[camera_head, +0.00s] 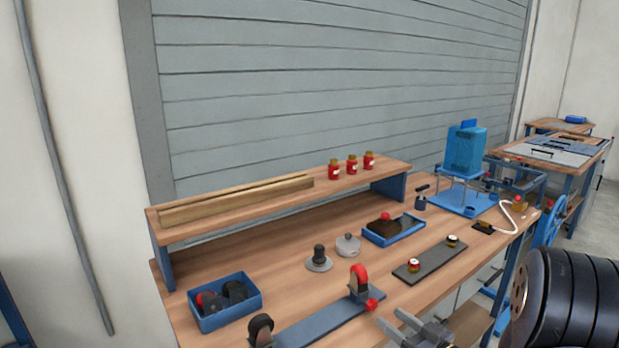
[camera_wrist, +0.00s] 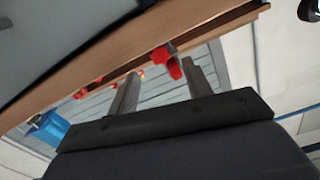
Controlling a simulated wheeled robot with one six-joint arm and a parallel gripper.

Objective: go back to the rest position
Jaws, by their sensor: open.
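My gripper (camera_head: 392,318) shows at the lower edge of the head view, by the front edge of the workbench (camera_head: 300,258). Its two grey fingers are apart, and they also show in the wrist view (camera_wrist: 160,82). I see nothing held between them. In the wrist view a red part (camera_wrist: 166,62) appears beyond the fingers, with the bench edge tilted across the top.
A blue-grey plate (camera_head: 325,322) with red and black wheel fittings lies near my gripper. A dark strip (camera_head: 430,262), a blue bin (camera_head: 225,303) and a blue tray (camera_head: 395,233) are on the bench. A blue machine (camera_head: 465,155) stands at its far end. A raised shelf (camera_head: 345,178) runs behind.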

